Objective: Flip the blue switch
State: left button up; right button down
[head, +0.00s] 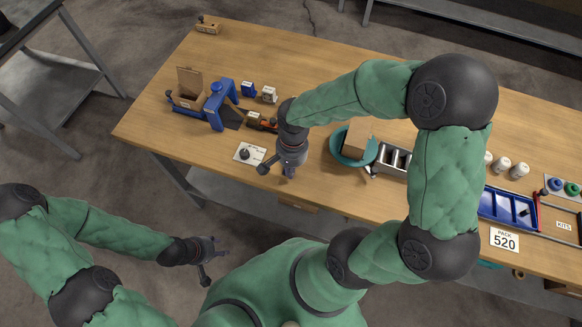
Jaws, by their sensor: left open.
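No part is plainly a blue switch at this size. A white plate (249,154) with a small dark knob lies near the table's front edge; I cannot make out blue on it. A blue round part (555,184) sits beside a green one on a panel at the far right. My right gripper (277,171) points down just right of the white plate, its fingers apart and nothing visible between them. My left gripper (212,262) is open and empty, below the front edge of the table, away from everything on it.
The wooden table (330,62) holds a blue press-like frame (219,105), an open cardboard box (188,88), a teal bowl (352,150) with a brown box, and a blue tray (508,210). My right arm hides part of the table. The back middle is clear.

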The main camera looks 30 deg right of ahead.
dwell(0.8)
pick_arm(q)
jog(key=shift+r, duration=0.25)
pick_arm(e)
jog(key=shift+w+d+r, duration=0.25)
jog(key=shift+w+d, duration=0.2)
jog(key=shift+d, duration=0.05)
